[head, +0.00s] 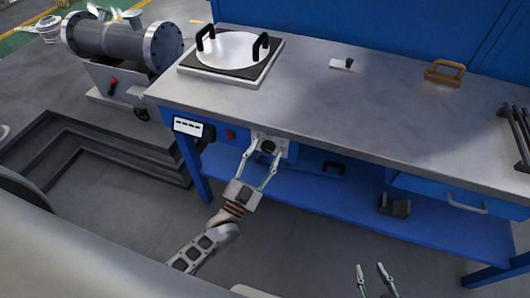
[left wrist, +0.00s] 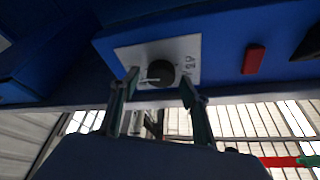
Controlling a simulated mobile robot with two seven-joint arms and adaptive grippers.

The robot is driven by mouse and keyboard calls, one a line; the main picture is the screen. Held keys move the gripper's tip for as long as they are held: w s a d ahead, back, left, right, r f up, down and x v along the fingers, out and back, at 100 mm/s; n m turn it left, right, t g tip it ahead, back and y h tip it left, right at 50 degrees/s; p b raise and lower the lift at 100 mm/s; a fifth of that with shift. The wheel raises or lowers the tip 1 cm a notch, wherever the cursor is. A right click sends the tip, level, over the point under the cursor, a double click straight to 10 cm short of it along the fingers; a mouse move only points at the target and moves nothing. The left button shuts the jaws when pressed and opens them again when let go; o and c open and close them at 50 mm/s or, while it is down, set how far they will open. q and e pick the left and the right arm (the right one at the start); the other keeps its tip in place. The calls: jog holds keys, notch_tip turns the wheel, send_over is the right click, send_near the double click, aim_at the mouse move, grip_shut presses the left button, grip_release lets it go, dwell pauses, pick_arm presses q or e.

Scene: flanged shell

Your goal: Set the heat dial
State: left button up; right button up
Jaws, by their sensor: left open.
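The heat dial is a round black knob (head: 268,146) on a pale plate (head: 285,150) on the front of the blue workbench. In the left wrist view the knob (left wrist: 161,73) shows a light pointer line toward the left, and the plate (left wrist: 205,50) has markings that I cannot read. My left gripper (head: 262,156) is open, with one finger on each side of the knob. In the left wrist view the fingertips (left wrist: 160,80) stand apart from the knob, with gaps visible. My right gripper (head: 372,266) is open and empty at the bottom of the head view.
A red switch (head: 230,135) and a display box (head: 190,127) are left of the dial. A hotplate with a black-handled lid (head: 230,50) sits on the bench above. A lower blue shelf (head: 330,195) and a drawer handle (head: 466,207) are to the right.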

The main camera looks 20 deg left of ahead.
pick_arm(q)
jog(key=v, duration=0.7)
pick_arm(e)
jog(key=shift+s, duration=0.1)
pick_arm(q)
jog(key=shift+s, duration=0.15)
